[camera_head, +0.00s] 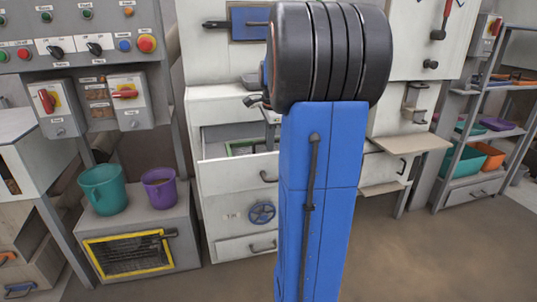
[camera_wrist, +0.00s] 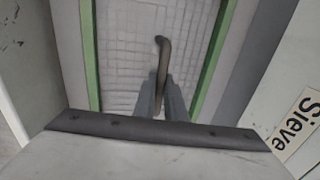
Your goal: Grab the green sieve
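The green sieve (camera_head: 243,148) lies in an open drawer of the white cabinet, mostly hidden behind the drawer front. In the wrist view its green frame (camera_wrist: 207,82) runs along both sides of a grey mesh. A dark bar handle (camera_wrist: 162,48) stands out over the middle of the mesh. My gripper (camera_wrist: 160,88) shows as two short grey fingers apart, one on each side of the handle's lower part. I cannot tell whether they touch it. In the head view my blue arm hides part of the drawer.
The open drawer front (camera_head: 238,172) has a handle. A "Sieve" label (camera_wrist: 297,122) is on the right in the wrist view. A teal bucket (camera_head: 103,188) and purple bucket (camera_head: 160,187) stand on a grey box at left. Shelves with bins are at right. Floor at the lower right is clear.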

